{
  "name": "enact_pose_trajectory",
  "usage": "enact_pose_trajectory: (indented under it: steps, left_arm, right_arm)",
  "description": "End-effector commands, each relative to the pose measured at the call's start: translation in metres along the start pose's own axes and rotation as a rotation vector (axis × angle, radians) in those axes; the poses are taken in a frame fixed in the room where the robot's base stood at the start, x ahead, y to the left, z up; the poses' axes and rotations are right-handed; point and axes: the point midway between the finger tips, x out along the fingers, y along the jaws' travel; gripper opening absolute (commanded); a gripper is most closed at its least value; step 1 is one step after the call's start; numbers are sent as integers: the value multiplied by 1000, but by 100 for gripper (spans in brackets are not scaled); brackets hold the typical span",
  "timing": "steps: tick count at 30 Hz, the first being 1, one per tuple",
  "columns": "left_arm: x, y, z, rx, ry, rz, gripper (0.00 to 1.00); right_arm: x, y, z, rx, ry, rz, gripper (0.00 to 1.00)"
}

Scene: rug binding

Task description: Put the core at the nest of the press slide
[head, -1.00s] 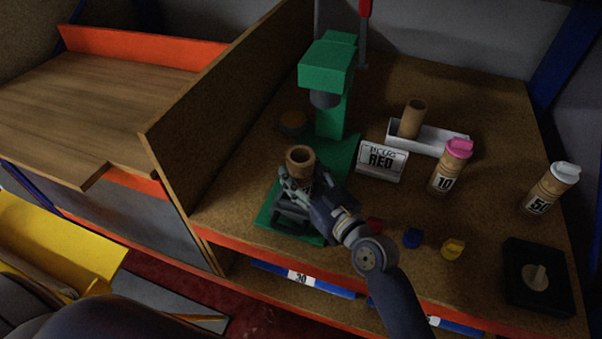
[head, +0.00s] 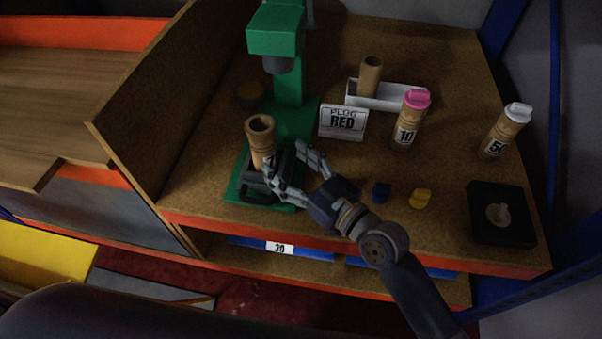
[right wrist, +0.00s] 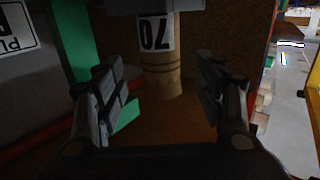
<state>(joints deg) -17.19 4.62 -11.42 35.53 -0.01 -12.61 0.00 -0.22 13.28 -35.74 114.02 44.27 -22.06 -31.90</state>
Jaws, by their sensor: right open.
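The core, a brown cardboard tube (head: 260,138) with a number label, stands roughly upright at the dark block of the press slide (head: 255,187). Its foot is partly hidden by my fingers, so I cannot tell how it sits in the nest. The green press (head: 288,85) rises behind it, its dark ram above and behind the tube. My right gripper (head: 285,168) is open just right of the core. In the right wrist view the labelled core (right wrist: 160,65) appears between the spread fingers (right wrist: 160,92), apart from both. My left gripper is out of view.
A "PLUG RED" sign (head: 342,123) and a white holder (head: 390,97) with another tube stand to the right. A wooden divider (head: 150,110) stands left.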

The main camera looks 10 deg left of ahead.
Motion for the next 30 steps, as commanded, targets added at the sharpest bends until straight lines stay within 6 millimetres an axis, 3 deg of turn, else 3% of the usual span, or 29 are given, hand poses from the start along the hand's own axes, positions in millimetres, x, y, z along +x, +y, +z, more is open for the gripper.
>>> enact_pose_trajectory:
  steps: [3, 9, 30]
  left_arm:
    - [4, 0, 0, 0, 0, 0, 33]
    - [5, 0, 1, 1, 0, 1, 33]
    - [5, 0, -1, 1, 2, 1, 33]
  right_arm:
    - [-19, 0, 2, -2, -1, 0, 64]
    - [-34, 0, 0, -1, 2, 0, 64]
    - [-36, 0, -1, 0, 1, -1, 64]
